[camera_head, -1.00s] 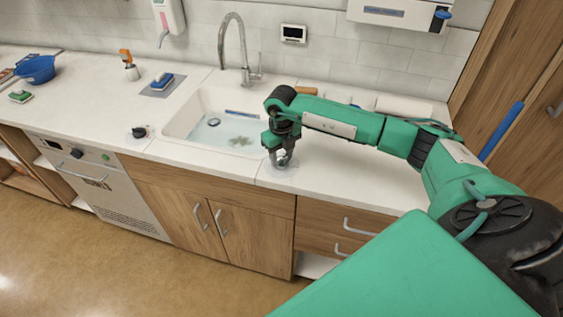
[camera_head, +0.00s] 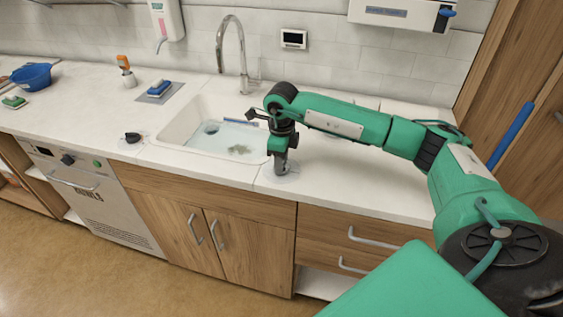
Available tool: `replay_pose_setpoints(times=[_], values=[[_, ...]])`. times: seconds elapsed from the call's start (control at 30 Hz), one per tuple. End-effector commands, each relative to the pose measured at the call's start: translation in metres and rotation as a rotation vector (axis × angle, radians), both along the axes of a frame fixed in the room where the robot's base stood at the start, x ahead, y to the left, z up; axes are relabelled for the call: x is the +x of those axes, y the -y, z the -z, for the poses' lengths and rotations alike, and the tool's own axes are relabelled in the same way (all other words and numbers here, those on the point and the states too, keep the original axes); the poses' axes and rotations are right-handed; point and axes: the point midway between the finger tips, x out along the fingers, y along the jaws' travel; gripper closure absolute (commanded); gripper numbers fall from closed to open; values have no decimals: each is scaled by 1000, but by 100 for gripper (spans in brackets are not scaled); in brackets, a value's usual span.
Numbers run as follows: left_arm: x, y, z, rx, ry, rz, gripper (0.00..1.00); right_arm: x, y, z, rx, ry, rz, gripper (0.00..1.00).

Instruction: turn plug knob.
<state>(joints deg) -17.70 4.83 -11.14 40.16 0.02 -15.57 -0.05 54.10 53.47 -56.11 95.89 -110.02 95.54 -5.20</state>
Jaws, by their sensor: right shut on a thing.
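My right gripper (camera_head: 281,168) points down at the counter just right of the sink. It is shut on the plug knob, which is mostly hidden between its fingers. A pale round plate (camera_head: 291,174) shows around the fingertips on the counter. The sink (camera_head: 171,133) holds clear water, with a round drain (camera_head: 208,129) and a dark clump (camera_head: 240,149) visible in it. My left gripper is out of view.
A black knob (camera_head: 132,138) on a similar plate sits left of the sink. The tap (camera_head: 243,55) rises behind the sink. The counter right of my gripper is clear.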

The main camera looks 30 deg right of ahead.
Motion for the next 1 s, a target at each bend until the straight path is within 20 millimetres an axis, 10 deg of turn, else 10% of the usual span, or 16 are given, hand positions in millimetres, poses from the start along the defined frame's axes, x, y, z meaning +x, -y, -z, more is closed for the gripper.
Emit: replay_pose_setpoints(times=[0.5, 0.53, 0.6, 1.0], values=[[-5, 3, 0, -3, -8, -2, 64, 1, 1, -2, 0, 3, -17, 81], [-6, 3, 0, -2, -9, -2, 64, 1, 1, -2, 0, 3, -17, 52], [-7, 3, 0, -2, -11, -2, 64, 1, 1, -1, 0, 3, -17, 38], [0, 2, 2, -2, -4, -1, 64, 1, 0, -7, 1, 2, -17, 36]])
